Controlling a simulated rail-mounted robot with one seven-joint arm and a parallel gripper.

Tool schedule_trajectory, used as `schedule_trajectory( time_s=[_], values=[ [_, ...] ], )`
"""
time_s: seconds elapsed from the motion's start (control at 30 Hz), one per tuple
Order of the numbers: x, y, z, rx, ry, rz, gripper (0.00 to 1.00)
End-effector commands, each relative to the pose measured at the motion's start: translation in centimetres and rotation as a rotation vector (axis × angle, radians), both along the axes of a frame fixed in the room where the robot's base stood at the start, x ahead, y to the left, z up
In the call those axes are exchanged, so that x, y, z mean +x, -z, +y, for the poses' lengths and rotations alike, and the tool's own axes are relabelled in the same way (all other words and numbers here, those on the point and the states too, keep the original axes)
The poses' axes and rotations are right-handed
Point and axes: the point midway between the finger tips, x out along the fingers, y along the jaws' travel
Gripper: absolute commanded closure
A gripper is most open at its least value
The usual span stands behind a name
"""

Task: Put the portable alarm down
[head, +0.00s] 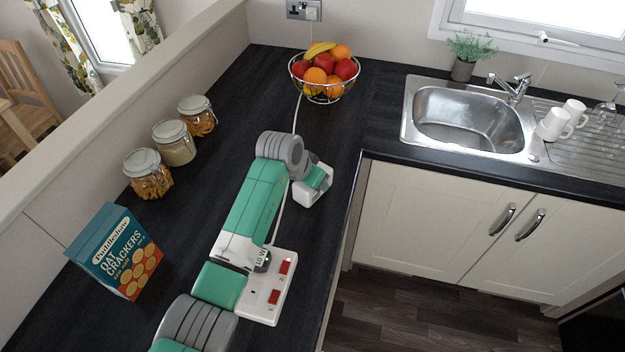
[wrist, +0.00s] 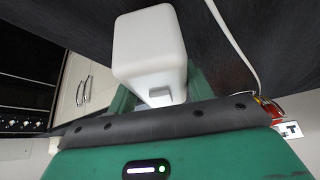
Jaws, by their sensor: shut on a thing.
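In the wrist view a white block with rounded edges (wrist: 150,45), seemingly the portable alarm, sits in front of the green hand of my gripper (wrist: 150,95). A small grey tab shows on its near face. My gripper is shut on it; the fingertips are mostly hidden. In the head view my gripper (head: 318,180) is at the end of my arm, over the dark worktop (head: 335,125) near its inner edge. White shows there too, but I cannot tell there which part is the alarm, nor whether it touches the worktop.
A white extension socket (head: 268,298) with red switches lies by my arm, its white cable running back. A fruit bowl (head: 325,92) stands behind. Glass jars (head: 174,143) and a cracker box (head: 115,250) stand left. The sink (head: 465,118) is right. Worktop before the bowl is clear.

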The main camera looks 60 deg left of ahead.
Motion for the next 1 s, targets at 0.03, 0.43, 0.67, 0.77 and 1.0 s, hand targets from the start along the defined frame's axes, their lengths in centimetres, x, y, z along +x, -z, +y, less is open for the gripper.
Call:
schedule_trajectory(
  time_s=[0.03,0.43,0.67,0.77,1.0],
  values=[
    [0.0,0.4,0.0,0.000,0.000,0.001,0.76],
    [0.0,1.5,0.0,0.001,0.000,-0.002,0.76],
    [0.0,1.5,0.0,0.001,0.000,-0.002,0.28],
    [0.0,1.5,0.0,0.001,0.000,-0.002,0.28],
    [-0.8,-0.5,-0.3,0.003,0.000,-0.005,0.28]
  ],
)
